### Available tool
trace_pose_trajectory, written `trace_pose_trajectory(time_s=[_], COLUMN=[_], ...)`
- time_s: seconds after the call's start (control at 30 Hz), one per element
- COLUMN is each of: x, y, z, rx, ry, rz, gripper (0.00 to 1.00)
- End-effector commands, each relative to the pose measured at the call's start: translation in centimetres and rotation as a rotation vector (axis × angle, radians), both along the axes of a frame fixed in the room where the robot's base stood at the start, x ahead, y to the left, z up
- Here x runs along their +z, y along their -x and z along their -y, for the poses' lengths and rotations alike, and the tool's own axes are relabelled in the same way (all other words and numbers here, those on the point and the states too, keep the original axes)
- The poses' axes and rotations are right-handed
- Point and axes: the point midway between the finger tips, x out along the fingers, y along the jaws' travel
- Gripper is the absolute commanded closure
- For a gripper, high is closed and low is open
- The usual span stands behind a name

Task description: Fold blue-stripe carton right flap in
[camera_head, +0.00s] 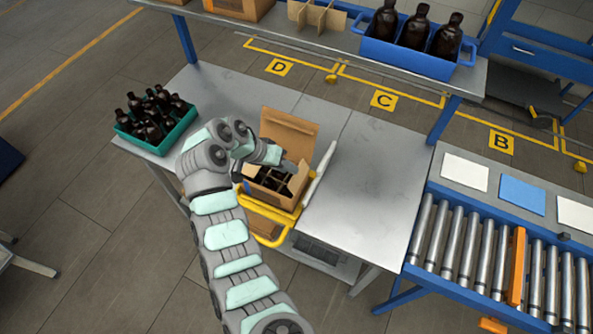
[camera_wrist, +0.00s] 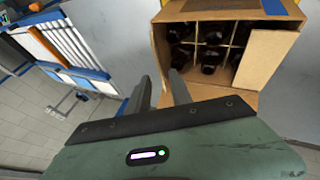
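The blue-stripe carton (camera_head: 262,193) stands in the yellow-framed cart bay, with one tall flap (camera_head: 290,132) raised at its back. In the wrist view the carton (camera_wrist: 285,88) is open at the upper right, and dark bottles (camera_wrist: 210,62) show between tan dividers. A blue stripe (camera_wrist: 273,6) shows at its top edge. A tan flap (camera_wrist: 262,58) stands at the right of the opening, and another (camera_wrist: 208,92) spreads at the near side. My gripper (camera_wrist: 161,77) is beside the carton, its two fingers apart with nothing between them. In the head view my arm partly hides the carton.
A green crate of bottles (camera_head: 179,133) stands left on the grey table (camera_head: 365,190). A white rod-like object (camera_head: 318,175) lies just right of the carton. A blue bin (camera_head: 420,60) with bottles sits on the shelf. A roller conveyor (camera_head: 480,258) is at right. The table's right part is clear.

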Motion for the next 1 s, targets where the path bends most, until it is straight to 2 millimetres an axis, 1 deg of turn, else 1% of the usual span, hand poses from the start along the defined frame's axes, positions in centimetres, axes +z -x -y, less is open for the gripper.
trace_pose_trajectory(time_s=[0.03, 0.1, 0.3, 0.43, 0.7, 1.0], x=[-0.8, -1.8, -4.0, -4.5, -4.6, -4.6], y=[-0.1, -0.2, -0.7, -0.9, -0.9, -0.9], z=[0.7, 1.4, 2.7, 3.0, 3.0, 3.0], rx=[0.0, -0.002, 0.0, -0.001, 0.0, 0.001], ry=[0.002, 0.001, 0.001, -0.001, -0.002, -0.001], rz=[-0.006, -0.005, -0.004, 0.0, 0.002, 0.001], gripper=[0.74, 0.74, 0.74, 0.74, 0.74, 0.98])
